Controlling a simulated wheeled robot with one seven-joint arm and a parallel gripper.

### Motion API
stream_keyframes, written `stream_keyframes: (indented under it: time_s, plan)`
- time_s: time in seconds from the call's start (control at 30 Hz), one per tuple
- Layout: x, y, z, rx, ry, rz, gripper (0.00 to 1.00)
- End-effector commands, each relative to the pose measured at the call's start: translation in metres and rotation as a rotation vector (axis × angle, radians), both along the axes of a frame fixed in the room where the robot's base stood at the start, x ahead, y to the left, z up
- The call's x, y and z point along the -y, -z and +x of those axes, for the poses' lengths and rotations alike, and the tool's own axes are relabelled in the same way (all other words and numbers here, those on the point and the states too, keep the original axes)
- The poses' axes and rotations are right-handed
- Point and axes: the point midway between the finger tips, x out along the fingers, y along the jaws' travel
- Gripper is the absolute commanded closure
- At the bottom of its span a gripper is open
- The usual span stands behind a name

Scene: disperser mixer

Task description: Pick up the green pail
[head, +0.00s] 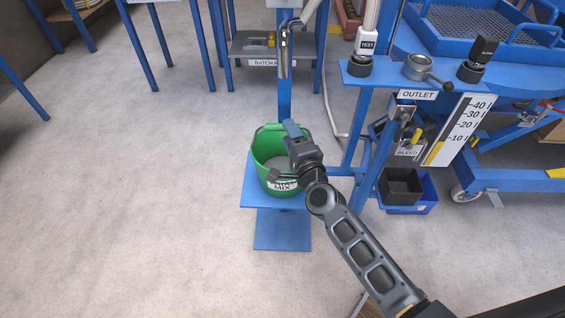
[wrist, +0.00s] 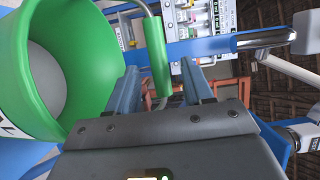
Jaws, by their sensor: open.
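The green pail (head: 258,166) stands upright on a small blue platform (head: 262,198), with a "MIX" label on its front and grey contents inside. In the wrist view the pail (wrist: 92,60) fills the left side, tilted by the camera angle. Its wire handle with a green grip (wrist: 158,56) shows ahead of my fingers, between their tips in the picture. My gripper (head: 294,133) is open over the right part of the pail and hides some of its rim. The fingers also show in the wrist view (wrist: 161,85). Whether they touch the grip I cannot tell.
A blue post with a spout (head: 284,55) rises behind the pail. To the right are the outlet stand (head: 385,78), a black bin (head: 400,185) and a blue bin (head: 425,192). A batch shelf (head: 262,48) stands behind. Floor on the left is clear.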

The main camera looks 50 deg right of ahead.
Motion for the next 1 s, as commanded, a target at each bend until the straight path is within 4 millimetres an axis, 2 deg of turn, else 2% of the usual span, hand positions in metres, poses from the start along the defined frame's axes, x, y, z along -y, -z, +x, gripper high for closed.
stream_keyframes:
  time_s: [0.4, 0.73, 1.0]
  plan:
    - [0.019, 0.001, 0.048, 0.0, 0.0, -0.002, 0.49]
    - [0.022, 0.001, 0.053, -0.001, -0.001, -0.002, 0.49]
    - [0.022, 0.001, 0.053, -0.002, -0.001, -0.003, 0.74]
